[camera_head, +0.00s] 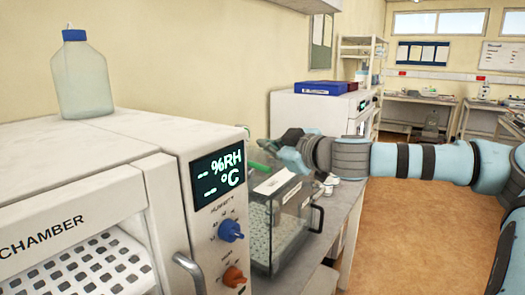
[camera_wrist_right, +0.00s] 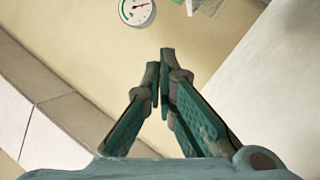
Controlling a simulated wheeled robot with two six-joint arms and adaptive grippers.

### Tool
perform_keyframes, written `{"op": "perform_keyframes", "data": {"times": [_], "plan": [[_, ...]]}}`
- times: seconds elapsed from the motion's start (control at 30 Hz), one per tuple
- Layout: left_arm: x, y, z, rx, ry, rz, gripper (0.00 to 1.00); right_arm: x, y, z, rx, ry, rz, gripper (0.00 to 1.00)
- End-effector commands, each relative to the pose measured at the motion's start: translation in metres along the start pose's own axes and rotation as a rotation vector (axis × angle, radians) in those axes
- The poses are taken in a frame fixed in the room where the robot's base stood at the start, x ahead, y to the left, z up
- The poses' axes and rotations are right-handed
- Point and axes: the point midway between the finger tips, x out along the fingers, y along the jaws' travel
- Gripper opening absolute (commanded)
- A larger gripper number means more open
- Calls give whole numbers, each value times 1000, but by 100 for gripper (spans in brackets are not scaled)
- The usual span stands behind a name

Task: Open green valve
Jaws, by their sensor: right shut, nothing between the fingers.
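A small bright green piece (camera_head: 260,167), which looks like the green valve's handle, shows beside the right side of the chamber, just above the clear box. My right gripper (camera_head: 272,145) is close to it, slightly above in the picture; I cannot tell whether they touch. In the right wrist view my right gripper (camera_wrist_right: 165,62) is shut with its fingertips together and nothing between them. No green valve can be made out clearly there; only a partly cut-off grey-green object (camera_wrist_right: 208,5) shows at the top edge. My left gripper is not in view.
The humidity chamber (camera_head: 115,150) with blue (camera_head: 231,231) and orange (camera_head: 234,277) knobs fills the left. A bottle (camera_head: 82,75) stands on it. A clear box (camera_head: 285,225) sits on the bench below my right arm. A round gauge (camera_wrist_right: 137,10) shows on the wall. The floor at right is free.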

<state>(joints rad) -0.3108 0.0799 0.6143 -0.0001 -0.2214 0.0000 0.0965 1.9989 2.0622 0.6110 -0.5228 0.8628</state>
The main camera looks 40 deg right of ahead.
Motion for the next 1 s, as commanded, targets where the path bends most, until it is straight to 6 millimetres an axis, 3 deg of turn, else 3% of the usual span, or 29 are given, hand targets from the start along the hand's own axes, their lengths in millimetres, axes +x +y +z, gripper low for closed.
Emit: {"op": "perform_keyframes", "data": {"times": [0.1, 0.2, 0.43, 0.83, 1.0], "plan": [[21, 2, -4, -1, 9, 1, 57, 28, -12, 10, -21, -9, -17, 0], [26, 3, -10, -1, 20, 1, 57, 44, -16, 13, -11, -6, -30, 0], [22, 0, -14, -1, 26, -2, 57, 48, -12, 39, -5, -2, -26, 0], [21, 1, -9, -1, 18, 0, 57, 50, -12, 43, -6, 3, -30, 0], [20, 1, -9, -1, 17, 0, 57, 52, -2, 55, -18, 56, -101, 0]]}}
